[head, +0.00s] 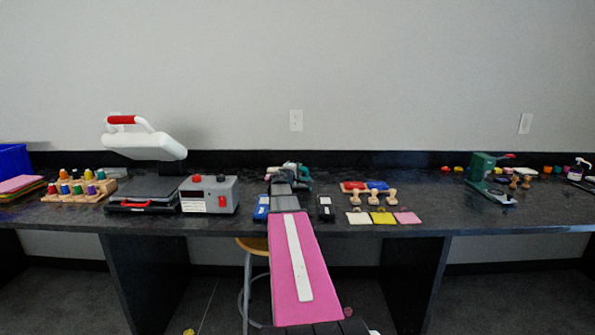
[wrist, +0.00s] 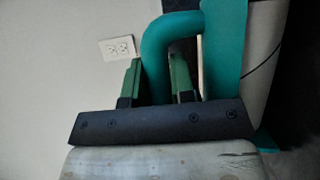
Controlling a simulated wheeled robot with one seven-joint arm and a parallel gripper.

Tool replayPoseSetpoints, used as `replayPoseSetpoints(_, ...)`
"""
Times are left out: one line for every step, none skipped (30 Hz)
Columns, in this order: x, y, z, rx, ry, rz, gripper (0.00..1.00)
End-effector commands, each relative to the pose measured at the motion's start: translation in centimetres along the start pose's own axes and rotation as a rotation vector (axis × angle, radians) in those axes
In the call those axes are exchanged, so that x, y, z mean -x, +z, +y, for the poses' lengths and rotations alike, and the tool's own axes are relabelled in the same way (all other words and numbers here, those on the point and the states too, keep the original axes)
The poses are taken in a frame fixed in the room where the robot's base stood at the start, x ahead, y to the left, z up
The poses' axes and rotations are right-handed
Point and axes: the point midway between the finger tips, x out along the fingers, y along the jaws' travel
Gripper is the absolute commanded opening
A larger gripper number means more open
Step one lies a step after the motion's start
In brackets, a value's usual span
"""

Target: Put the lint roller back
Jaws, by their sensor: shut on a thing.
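The lint roller (wrist: 222,50) has a teal curved handle and frame, with a pale roll partly showing at the right of the wrist view. My gripper (wrist: 157,78) is shut on its teal handle, with one green finger on each side. In the head view, teal parts of the lint roller (head: 292,167) show at the far end of my pink arm, over the back of the counter. My arm and gripper hide much of it there. I cannot tell whether it touches the counter.
On the black counter (head: 450,215), a grey control box (head: 222,192) and a heat press (head: 150,150) stand left of my arm. Ink pads, wooden stamps (head: 372,198) and coloured cards lie to its right. A green press (head: 487,180) stands farther right, with clear counter before it.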

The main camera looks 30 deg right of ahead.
Motion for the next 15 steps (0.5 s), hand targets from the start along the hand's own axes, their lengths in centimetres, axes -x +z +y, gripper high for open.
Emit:
replayPoseSetpoints(0.0, 0.0, -0.15, 0.0, 0.0, 0.0, 0.0)
replayPoseSetpoints(-0.01, 0.0, -0.23, 0.0, 0.0, 0.0, 0.0)
replayPoseSetpoints(0.0, 0.0, -0.18, 0.0, 0.0, 0.0, 0.36)
replayPoseSetpoints(0.0, 0.0, -0.17, 0.0, 0.0, 0.0, 0.46)
replayPoseSetpoints(0.0, 0.0, -0.17, 0.0, 0.0, 0.0, 0.49)
replayPoseSetpoints(0.0, 0.0, -0.17, 0.0, 0.0, 0.0, 0.49)
replayPoseSetpoints(0.0, 0.0, -0.16, 0.0, 0.0, 0.0, 0.49)
replayPoseSetpoints(0.01, 0.0, -0.16, 0.0, 0.0, 0.0, 0.49)
replayPoseSetpoints(0.01, 0.0, -0.16, 0.0, 0.0, 0.0, 0.49)
replayPoseSetpoints(0.01, 0.0, -0.16, 0.0, 0.0, 0.0, 0.49)
replayPoseSetpoints(0.0, 0.0, -0.16, 0.0, 0.0, 0.0, 0.49)
replayPoseSetpoints(0.0, 0.0, -0.15, 0.0, 0.0, 0.0, 0.49)
replayPoseSetpoints(0.0, 0.0, -0.12, 0.0, 0.0, 0.0, 0.49)
replayPoseSetpoints(0.0, -0.01, -0.08, 0.0, 0.0, 0.0, 0.49)
replayPoseSetpoints(0.0, -0.01, 0.01, 0.0, 0.0, 0.0, 0.49)
